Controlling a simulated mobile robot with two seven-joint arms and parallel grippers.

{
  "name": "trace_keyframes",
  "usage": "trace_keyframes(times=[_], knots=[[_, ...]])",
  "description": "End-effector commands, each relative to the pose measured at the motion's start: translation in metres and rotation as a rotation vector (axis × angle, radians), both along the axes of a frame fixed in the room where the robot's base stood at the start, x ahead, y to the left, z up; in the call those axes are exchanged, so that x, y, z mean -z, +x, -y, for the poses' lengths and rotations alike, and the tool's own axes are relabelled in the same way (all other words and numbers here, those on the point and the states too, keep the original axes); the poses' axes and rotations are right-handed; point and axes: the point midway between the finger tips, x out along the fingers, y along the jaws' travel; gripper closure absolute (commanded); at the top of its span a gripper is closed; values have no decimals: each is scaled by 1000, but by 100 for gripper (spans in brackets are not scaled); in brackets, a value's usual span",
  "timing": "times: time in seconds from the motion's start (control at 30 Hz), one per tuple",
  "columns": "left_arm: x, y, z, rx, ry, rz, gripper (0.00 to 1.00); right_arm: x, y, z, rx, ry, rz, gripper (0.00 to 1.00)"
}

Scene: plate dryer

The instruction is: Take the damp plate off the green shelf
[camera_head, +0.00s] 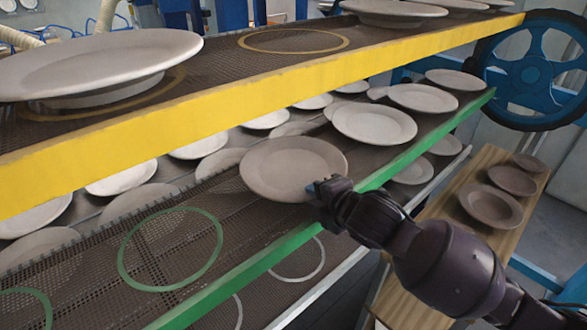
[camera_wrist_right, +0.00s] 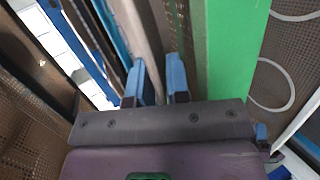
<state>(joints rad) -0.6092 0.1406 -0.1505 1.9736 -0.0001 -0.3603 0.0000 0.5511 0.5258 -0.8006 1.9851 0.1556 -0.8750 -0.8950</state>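The damp plate (camera_head: 293,167), darker and browner than the pale plates, is at the outer edge of the green shelf (camera_head: 225,280). I cannot tell whether it rests on the mesh or is slightly raised. My right gripper (camera_head: 326,192) is at its near right rim. In the right wrist view, my blue fingertips (camera_wrist_right: 160,85) are close together, with a pale strip, seemingly the plate's rim (camera_wrist_right: 146,32), between them. The gripper looks shut on it. The fingertips are partly hidden in the head view. My left gripper is out of view.
A yellow-edged shelf (camera_head: 215,105) with a large plate (camera_head: 95,62) is above. Another plate (camera_head: 374,123) sits behind the damp one on the green shelf. An empty green ring (camera_head: 170,250) is at left. A wooden board (camera_head: 450,225) with brown plates (camera_head: 491,206) stands right.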

Motion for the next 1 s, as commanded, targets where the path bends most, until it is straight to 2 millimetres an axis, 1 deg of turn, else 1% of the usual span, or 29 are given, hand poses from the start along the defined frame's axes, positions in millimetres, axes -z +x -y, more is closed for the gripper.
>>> trace_keyframes(times=[0.1,0.33,0.37,0.4,0.47,0.7,1.0], knots=[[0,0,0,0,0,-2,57,3,5,-4,-1,1,-1,83],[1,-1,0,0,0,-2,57,3,6,-4,0,0,0,83],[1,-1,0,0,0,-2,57,3,6,-4,0,0,0,85],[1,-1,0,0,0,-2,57,3,6,-4,0,0,0,91],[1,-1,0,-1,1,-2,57,3,6,-4,0,0,0,100],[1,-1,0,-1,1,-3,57,4,6,-4,0,-1,0,100],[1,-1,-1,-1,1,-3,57,-1,6,-5,-2,1,4,100]])
